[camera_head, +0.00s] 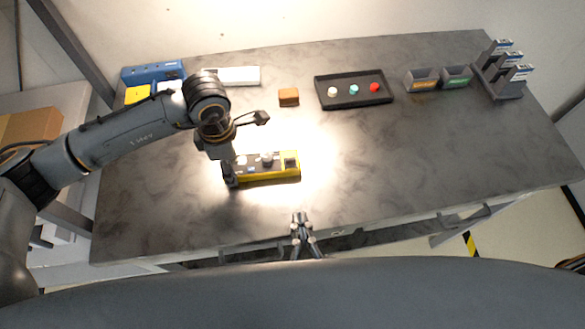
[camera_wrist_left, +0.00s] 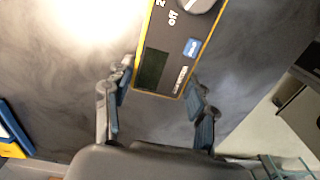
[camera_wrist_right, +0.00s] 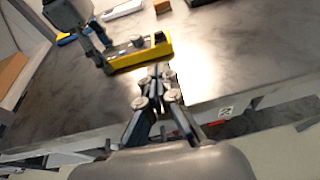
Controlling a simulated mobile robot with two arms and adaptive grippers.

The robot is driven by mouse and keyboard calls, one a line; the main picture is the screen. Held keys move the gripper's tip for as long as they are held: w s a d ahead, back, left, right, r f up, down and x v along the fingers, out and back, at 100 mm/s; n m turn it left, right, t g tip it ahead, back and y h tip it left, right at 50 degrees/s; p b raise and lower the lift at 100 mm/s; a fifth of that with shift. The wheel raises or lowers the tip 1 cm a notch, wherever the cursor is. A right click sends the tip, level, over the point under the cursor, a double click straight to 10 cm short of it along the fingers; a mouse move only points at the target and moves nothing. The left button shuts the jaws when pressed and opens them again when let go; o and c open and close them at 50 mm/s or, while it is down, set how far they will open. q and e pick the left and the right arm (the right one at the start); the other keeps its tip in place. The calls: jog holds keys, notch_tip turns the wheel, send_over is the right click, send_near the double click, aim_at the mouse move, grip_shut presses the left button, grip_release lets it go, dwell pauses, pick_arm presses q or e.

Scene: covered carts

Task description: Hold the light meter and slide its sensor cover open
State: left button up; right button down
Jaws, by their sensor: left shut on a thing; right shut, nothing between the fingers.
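The light meter (camera_head: 268,178) is a yellow-edged device with a dark face, lying on the grey table in bright light. The left wrist view shows its display, a blue button and a knob marked "off" (camera_wrist_left: 165,50). My left gripper (camera_head: 231,180) is shut on the meter's left end, one finger along each long side. A dark square part (camera_head: 291,161) sits at the meter's right end; I cannot tell whether it is the sensor cover. My right gripper (camera_head: 301,218) is shut and empty, in front of the meter and apart from it, near the table's front edge (camera_wrist_right: 155,75).
A black tray (camera_head: 325,104) with white, teal and red round pieces stands at the back. A brown block (camera_head: 288,97), two small bins (camera_head: 422,81) and a rack (camera_head: 499,86) are also at the back. Blue and white cases (camera_head: 240,76) lie back left.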

aim_at(291, 165)
jog(key=x, duration=0.8)
jog(key=r+x, duration=0.1)
jog(key=x, duration=0.3)
jog(key=shift+w, duration=0.7)
jog(key=shift+w, duration=1.55)
jog(key=shift+s, duration=0.1)
jog(key=s, duration=0.4)
jog(key=shift+s, duration=0.25)
jog(key=v, duration=0.9)
jog(key=shift+s+r, duration=0.15)
jog(key=shift+s, duration=0.1)
